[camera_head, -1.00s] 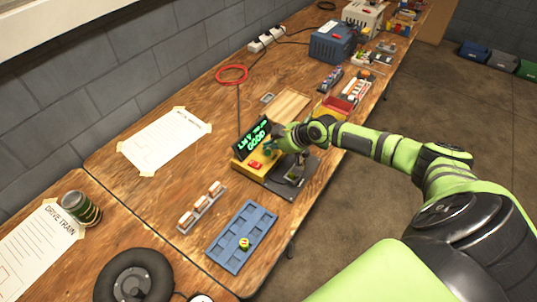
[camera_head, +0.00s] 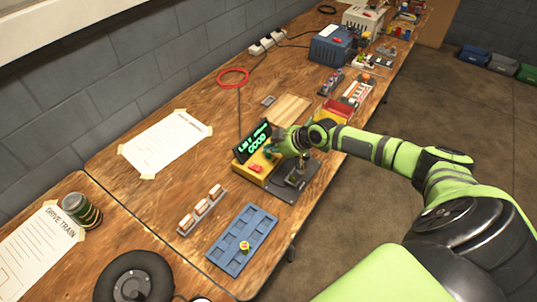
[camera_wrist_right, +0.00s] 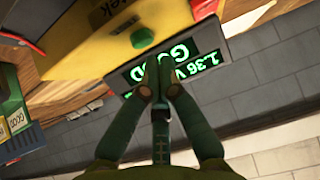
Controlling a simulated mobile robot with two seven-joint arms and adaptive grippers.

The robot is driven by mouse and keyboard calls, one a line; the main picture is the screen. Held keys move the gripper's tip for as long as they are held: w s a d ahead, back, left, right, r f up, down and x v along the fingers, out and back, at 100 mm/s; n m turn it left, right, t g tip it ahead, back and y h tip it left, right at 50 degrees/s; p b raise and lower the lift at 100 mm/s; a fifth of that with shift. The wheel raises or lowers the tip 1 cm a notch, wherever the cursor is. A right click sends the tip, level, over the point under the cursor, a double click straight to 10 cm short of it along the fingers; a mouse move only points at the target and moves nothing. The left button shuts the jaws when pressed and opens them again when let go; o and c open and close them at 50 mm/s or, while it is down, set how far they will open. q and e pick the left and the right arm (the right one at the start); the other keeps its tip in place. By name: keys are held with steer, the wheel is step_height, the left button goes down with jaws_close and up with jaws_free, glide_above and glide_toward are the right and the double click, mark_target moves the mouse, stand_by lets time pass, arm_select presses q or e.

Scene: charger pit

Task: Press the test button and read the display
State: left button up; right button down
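The yellow tester (camera_head: 243,172) stands on the workbench with a dark base plate and a tilted black display (camera_head: 252,141) with glowing green text. In the right wrist view the display (camera_wrist_right: 205,52) reads "1.36 V" and "GOOD", the latter partly covered by my fingertips. A round green button (camera_wrist_right: 143,38) is on the tester's yellow face (camera_wrist_right: 85,55), just beyond my fingertips in that view. My right gripper (camera_wrist_right: 160,76) has its fingers together with nothing between them, and hovers by the display. In the head view it (camera_head: 272,150) is over the tester. My left gripper is not in view.
A blue tray (camera_head: 228,260) with one small cell (camera_head: 244,247) and a rack of white-and-orange cells (camera_head: 203,207) lie nearer. A wooden board (camera_head: 290,106) and red and yellow bins (camera_head: 335,110) lie beyond. A paper sheet (camera_head: 165,143) is at left.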

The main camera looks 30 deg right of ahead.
mark_target(270, 157)
steer(key=shift+f, duration=0.1)
stand_by(0.3)
steer(key=shift+f+b, duration=0.35)
steer(key=shift+b, duration=0.15)
steer(key=shift+f+b, duration=0.4)
steer(key=shift+f, duration=0.05)
stand_by(0.4)
stand_by(0.3)
steer(key=shift+r+p, duration=0.65)
steer(key=shift+r, duration=0.2)
step_height(270, 157, up, 5)
steer(key=p, duration=0.4)
